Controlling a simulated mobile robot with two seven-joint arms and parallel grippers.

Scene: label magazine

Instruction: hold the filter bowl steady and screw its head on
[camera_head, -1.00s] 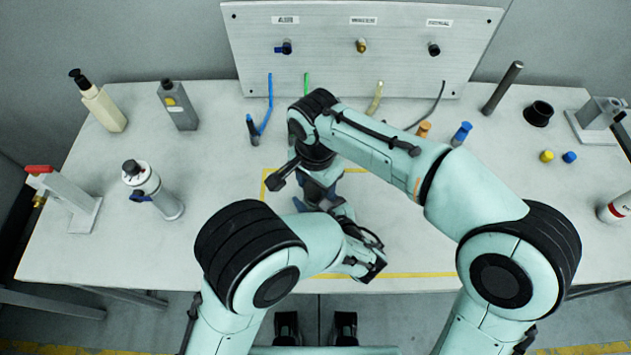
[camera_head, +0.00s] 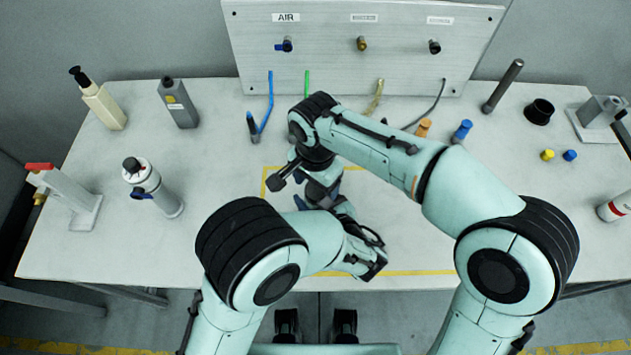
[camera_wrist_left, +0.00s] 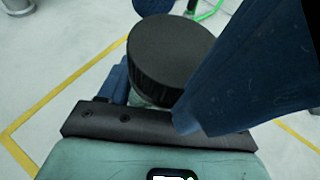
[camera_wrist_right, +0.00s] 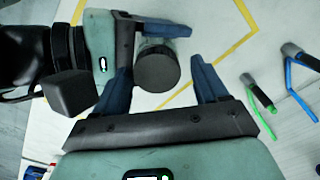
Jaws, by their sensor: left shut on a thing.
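The filter bowl (camera_wrist_right: 166,30) is a pale greenish cylinder, held upright by my left gripper (camera_wrist_left: 150,92), which is shut on it. A dark round filter head (camera_wrist_left: 172,52) sits on top; it also shows in the right wrist view (camera_wrist_right: 157,70). I cannot tell how tightly it is seated. My right gripper (camera_wrist_right: 163,66) is above, its blue fingers spread on both sides of the head, with a visible gap on the right side. In the head view, my right gripper (camera_head: 322,188) and arm hide most of the filter.
A yellow outline (camera_head: 400,273) marks the table's middle. A panel (camera_head: 360,70) with ports stands behind, with coloured hoses before it. Bottles (camera_head: 178,105), a spray can (camera_head: 150,188) and a red-topped stand (camera_head: 70,195) are left. A black cup (camera_head: 538,111) and small caps are right.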

